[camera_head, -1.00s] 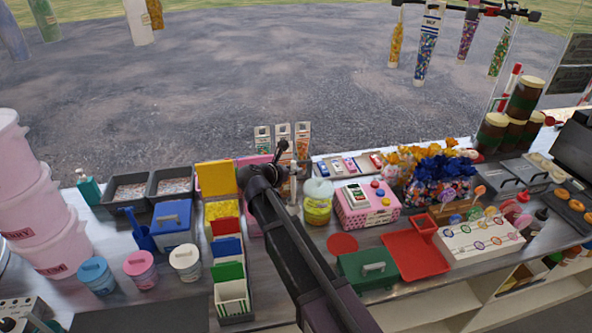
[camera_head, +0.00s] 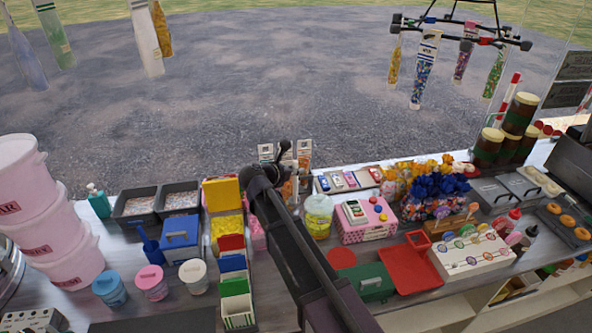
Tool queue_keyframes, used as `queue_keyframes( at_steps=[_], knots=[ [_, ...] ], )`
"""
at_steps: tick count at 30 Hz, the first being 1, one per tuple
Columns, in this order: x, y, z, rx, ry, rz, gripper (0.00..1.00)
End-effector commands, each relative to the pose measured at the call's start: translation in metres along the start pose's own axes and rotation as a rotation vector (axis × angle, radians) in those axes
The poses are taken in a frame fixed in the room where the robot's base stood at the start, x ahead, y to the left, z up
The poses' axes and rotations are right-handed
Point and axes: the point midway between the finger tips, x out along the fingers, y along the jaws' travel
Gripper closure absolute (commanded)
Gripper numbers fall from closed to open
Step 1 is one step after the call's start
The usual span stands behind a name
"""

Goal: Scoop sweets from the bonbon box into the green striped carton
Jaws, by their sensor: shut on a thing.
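The green striped carton (camera_head: 238,313) is white with green stripes and stands at the front of a row of cartons, left of my arm. A pink box (camera_head: 257,238), perhaps the bonbon box, is mostly hidden behind my arm; its contents do not show. My gripper (camera_head: 284,150) is at the far end of my arm, over the back of the counter, beyond the carton. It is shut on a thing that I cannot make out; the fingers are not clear.
A yellow box (camera_head: 222,192) with yellow sweets stands left of my arm. A blue lidded box (camera_head: 181,238) and several tubs are further left. A jar (camera_head: 318,215), a pink case (camera_head: 366,229), a green box (camera_head: 372,283) and a red tray (camera_head: 411,268) crowd the right.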

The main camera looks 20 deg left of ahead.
Motion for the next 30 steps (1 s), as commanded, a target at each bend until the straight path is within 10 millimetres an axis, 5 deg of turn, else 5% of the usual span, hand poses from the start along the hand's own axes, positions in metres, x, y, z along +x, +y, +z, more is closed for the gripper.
queue_keyframes(
  at_steps=[21, 30],
  knots=[
    [-0.005, 0.0, 0.012, 0.0, 0.0, 0.0, 1.0],
    [0.001, 0.0, -0.002, 0.0, 0.0, 0.0, 1.0]
  ],
)
